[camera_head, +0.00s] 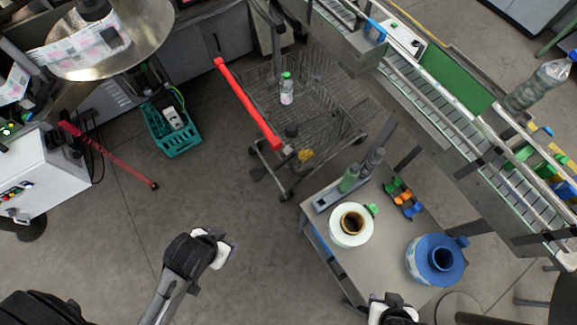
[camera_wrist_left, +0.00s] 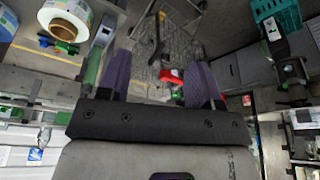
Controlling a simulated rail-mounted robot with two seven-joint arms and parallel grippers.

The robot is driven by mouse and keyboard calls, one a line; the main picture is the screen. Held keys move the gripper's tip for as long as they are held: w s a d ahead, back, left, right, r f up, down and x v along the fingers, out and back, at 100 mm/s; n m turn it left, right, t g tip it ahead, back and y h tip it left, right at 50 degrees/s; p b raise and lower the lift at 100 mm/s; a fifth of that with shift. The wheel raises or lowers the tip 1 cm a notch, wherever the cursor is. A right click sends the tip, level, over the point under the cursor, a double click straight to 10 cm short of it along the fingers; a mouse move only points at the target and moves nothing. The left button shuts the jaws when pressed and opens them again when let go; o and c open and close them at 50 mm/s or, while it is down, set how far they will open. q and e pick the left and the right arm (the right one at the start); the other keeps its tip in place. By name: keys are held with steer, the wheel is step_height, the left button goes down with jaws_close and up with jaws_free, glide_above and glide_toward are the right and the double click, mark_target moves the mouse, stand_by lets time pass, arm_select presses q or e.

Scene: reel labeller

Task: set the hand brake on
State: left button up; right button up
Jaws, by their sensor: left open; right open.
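A long red lever (camera_head: 105,153) with a dark end knob slants down to the right from beside the white cabinet in the head view. It looks like the hand brake, but no marking shows whether it is on or off. My left gripper (camera_head: 220,250) is to the right of and below the knob, well apart from it. Its fingers are spread and empty in the left wrist view (camera_wrist_left: 160,78). My right gripper (camera_head: 393,312) is at the bottom edge by the table, far from the lever; it is open and partly cut off.
A shopping cart (camera_head: 330,125) with a red handle stands in the middle and holds a bottle. A teal crate (camera_head: 172,143) sits right of the lever. A table (camera_head: 385,270) carries a white reel and a blue reel. Bare floor lies between lever and left gripper.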

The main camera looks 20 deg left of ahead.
arm_select(q)
steer(key=shift+w+a+r, duration=0.15)
steer(key=shift+w+a, duration=0.4)
steer(key=shift+a, duration=0.2)
arm_select(e)
steer(key=shift+w+a+r, duration=0.1)
steer(key=shift+w+a, duration=0.25)
steer(key=shift+a, duration=0.35)
